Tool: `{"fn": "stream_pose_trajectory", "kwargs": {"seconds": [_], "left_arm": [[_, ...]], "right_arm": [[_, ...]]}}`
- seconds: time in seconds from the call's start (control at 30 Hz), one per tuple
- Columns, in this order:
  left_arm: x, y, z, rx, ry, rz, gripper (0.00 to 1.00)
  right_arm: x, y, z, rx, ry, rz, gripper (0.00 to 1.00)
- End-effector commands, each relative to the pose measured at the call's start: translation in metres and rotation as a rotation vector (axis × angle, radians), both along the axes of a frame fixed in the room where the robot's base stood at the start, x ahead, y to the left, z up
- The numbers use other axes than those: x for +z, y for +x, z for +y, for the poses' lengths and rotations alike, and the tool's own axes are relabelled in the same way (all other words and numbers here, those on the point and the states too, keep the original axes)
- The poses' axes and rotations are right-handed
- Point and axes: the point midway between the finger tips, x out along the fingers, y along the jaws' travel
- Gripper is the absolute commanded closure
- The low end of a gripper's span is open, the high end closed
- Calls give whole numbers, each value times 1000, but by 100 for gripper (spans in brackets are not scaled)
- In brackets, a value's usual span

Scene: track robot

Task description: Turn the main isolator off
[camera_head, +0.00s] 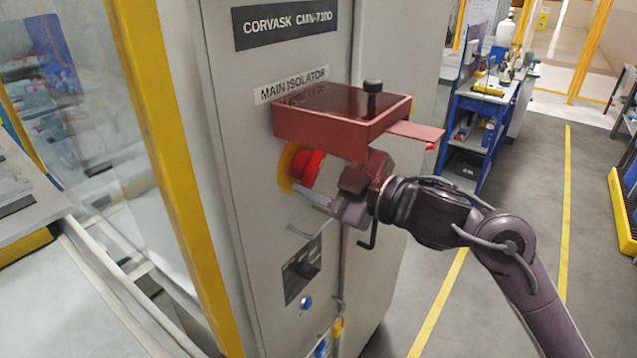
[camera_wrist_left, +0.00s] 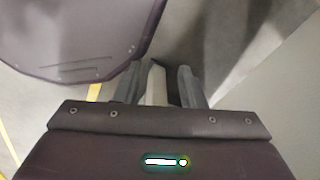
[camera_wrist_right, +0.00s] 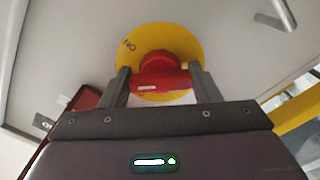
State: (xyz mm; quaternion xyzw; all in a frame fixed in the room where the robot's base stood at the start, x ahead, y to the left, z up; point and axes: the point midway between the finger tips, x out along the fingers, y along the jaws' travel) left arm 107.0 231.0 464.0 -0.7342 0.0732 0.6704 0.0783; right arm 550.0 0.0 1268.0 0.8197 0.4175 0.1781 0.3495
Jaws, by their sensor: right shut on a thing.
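The main isolator is a red rotary handle (camera_head: 306,168) on a round yellow plate (camera_head: 286,170), on the grey cabinet under the "MAIN ISOLATOR" label (camera_head: 291,85). In the right wrist view the red handle (camera_wrist_right: 160,75) lies between my right gripper's fingers (camera_wrist_right: 161,88). The yellow plate (camera_wrist_right: 185,40) bears "ON", seen upside down. My right gripper (camera_head: 318,198) is shut on the handle; its fingertips are partly hidden in the head view. A red box-like cover (camera_head: 320,130) sticks out above the handle. My left gripper (camera_wrist_left: 157,85) has parted fingers, with a pale strip visible between them.
Below are a dark recessed panel (camera_head: 303,270) and a blue button (camera_head: 306,302). A yellow post (camera_head: 165,130) stands left of the cabinet. A blue workbench (camera_head: 480,125) stands behind right.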

Motion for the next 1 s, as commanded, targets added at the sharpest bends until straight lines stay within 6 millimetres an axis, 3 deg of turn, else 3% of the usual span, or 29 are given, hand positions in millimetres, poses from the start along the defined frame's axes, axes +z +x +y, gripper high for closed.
{"fn": "stream_pose_trajectory", "kwargs": {"seconds": [0.03, 0.5, 1.0], "left_arm": [[-10, 0, 0, 0, 0, 0, 64], [-51, 0, 0, -1, 0, -1, 64], [-74, 1, -1, -1, -1, -2, 64]], "right_arm": [[-3, 0, -1, -1, -28, -43, 66], [-2, 0, -1, -1, -280, -389, 66], [1, 1, 0, -1, -432, -597, 66]]}}
